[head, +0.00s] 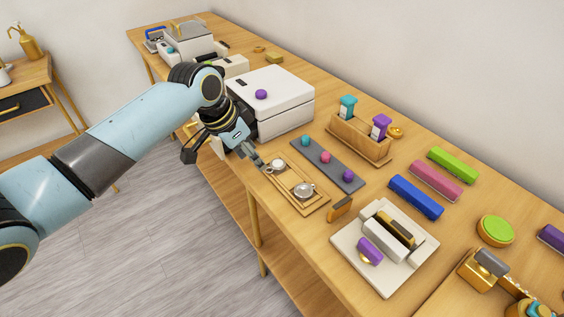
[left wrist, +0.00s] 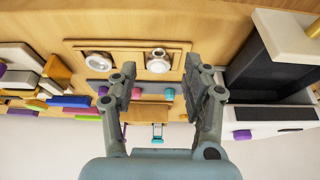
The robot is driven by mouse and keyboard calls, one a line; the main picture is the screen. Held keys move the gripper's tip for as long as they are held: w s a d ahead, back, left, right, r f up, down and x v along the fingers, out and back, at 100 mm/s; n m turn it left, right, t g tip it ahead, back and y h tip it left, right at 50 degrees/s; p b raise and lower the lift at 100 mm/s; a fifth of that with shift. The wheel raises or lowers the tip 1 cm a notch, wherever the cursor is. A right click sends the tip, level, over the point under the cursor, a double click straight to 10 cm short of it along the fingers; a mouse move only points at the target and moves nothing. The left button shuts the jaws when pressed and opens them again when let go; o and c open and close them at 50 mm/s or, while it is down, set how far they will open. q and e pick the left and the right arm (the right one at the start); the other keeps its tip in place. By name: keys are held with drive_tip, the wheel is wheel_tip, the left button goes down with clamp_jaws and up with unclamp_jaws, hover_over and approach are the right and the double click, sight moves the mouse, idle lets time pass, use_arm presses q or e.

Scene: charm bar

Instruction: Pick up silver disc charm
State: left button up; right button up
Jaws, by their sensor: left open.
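Two small silver pieces lie in a shallow wooden tray (head: 286,194). The far-end silver charm (head: 278,165) is round and pale; it also shows between my fingers in the left wrist view (left wrist: 158,63). The larger round silver charm (head: 304,190) sits nearer the tray's other end and shows left of my fingers in the left wrist view (left wrist: 99,62). I cannot tell for certain which is the disc charm. My left gripper (head: 262,164) is open and empty, just beside the tray's far end; its spread fingers also show in the left wrist view (left wrist: 158,82). My right gripper is out of view.
A white box machine (head: 285,82) stands behind my left gripper. A grey strip (head: 327,163) with coloured beads lies beside the tray. A wooden rack (head: 358,140), coloured bars and a white press (head: 385,280) occupy the table further along. The table edge is close to the tray.

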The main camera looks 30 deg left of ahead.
sight(266, 172)
use_arm(q)
drive_tip(key=shift+w+f, duration=0.3)
drive_tip(key=shift+f, duration=0.15)
drive_tip(key=x, duration=0.5)
drive_tip(key=shift+d+r, duration=0.15)
drive_tip(key=shift+d, duration=0.15)
drive_tip(key=shift+f, duration=0.25)
clamp_jaws()
